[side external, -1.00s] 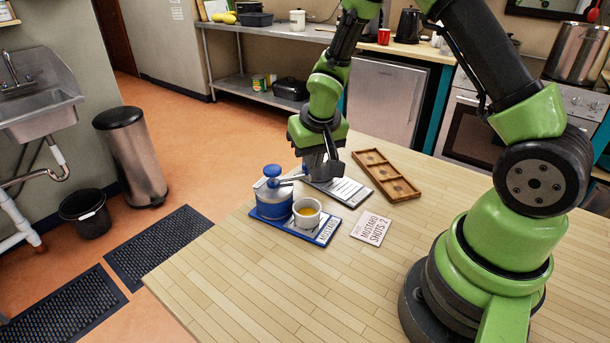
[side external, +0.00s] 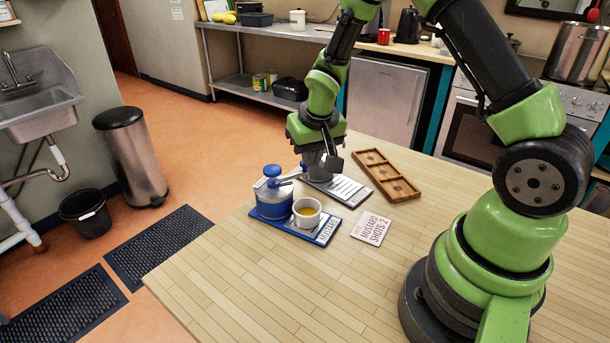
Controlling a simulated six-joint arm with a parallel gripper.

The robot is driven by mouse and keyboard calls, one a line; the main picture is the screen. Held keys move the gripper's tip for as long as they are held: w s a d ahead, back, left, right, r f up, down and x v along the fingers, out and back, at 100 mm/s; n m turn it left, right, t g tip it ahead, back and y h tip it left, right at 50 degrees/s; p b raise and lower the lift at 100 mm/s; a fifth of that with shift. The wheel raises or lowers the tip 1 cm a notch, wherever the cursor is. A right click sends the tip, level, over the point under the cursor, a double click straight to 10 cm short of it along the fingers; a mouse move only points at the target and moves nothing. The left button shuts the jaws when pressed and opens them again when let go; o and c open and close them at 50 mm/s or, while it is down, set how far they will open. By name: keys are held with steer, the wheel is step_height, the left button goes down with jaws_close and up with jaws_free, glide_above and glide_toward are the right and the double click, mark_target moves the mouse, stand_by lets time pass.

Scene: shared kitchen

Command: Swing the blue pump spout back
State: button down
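The blue pump (side external: 273,199) stands upright on the left part of a blue tray labelled MUSTARD (side external: 326,231). Its grey spout (side external: 290,177) points right and toward the back, away from above the cup. A white cup (side external: 307,220) with yellow mustard in it sits on the tray to the right of the pump. My gripper (side external: 318,168) is low behind the cup, beside the spout's outer end. It looks very near or touching the spout; I cannot tell which. The fingertips are small and partly hidden, so their opening is unclear.
A card reading "MUSTARD SHOTS 2" (side external: 371,229) lies right of the tray. A wooden tray with compartments (side external: 386,176) is at the back. The front of the wooden table (side external: 270,290) is clear.

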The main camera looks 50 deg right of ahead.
steer(key=shift+w+d, duration=0.25)
steer(key=shift+w, duration=0.2)
stand_by(1.1)
stand_by(0.4)
steer(key=s+a+r+n+y, duration=0.15)
steer(key=s+r+n, duration=0.25)
steer(key=s+r, duration=0.5)
steer(key=w+f, duration=0.8)
steer(key=f, duration=0.1)
steer(key=shift+d, duration=0.4)
stand_by(0.6)
